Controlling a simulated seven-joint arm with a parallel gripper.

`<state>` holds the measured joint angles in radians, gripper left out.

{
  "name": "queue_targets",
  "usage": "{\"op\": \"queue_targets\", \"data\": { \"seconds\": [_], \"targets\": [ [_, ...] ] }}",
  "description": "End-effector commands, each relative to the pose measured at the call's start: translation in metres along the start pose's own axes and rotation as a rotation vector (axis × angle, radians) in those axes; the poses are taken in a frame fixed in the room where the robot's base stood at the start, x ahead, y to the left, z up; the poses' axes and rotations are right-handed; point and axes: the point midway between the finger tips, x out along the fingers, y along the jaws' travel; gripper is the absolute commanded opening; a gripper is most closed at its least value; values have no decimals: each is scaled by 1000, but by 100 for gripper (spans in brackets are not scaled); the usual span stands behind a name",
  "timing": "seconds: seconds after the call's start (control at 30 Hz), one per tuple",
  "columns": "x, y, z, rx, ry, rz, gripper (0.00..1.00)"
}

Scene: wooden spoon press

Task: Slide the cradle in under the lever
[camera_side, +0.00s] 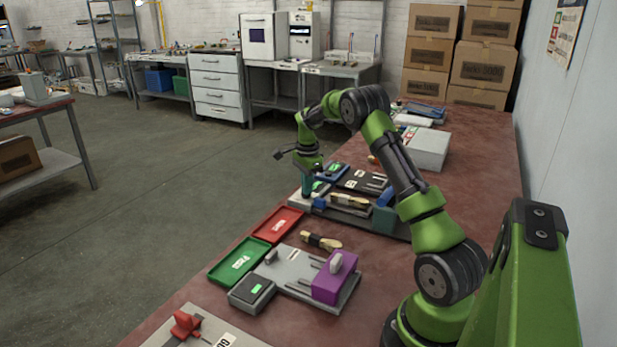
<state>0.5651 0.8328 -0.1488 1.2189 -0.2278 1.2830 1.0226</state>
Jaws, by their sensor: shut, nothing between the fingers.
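My gripper (307,193) points down at the left end of the dark press fixture in the middle of the table; it is shut and empty. A wooden piece (349,200), light with dark parts, lies in what looks like the cradle on this fixture's dark base (374,228). A blue block (384,217) stands at the right end of the fixture, and a small blue block (319,203) is beside my fingertips. Whether the fingers touch it I cannot tell. The lever is too small to make out.
Nearer the camera, a grey plate (283,273) carries a purple block (335,278) and rods. A second wooden piece (321,241) lies behind it. Red (279,224) and green (240,262) trays lie along the left edge. A white box (428,149) stands farther back.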

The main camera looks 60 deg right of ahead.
Motion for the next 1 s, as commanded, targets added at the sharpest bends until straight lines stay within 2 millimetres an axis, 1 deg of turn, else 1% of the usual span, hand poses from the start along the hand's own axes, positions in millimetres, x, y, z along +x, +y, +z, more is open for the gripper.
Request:
{"op": "queue_targets", "data": {
  "seconds": [0.03,0.17,0.63,0.77,1.0],
  "targets": [
    [18,2,0,-14,4,15,0],
    [23,3,1,-15,2,17,0],
    [25,6,2,-18,-4,16,0],
    [25,4,3,-18,-4,16,0],
    [25,-4,9,-21,-4,16,0]
  ]
}}
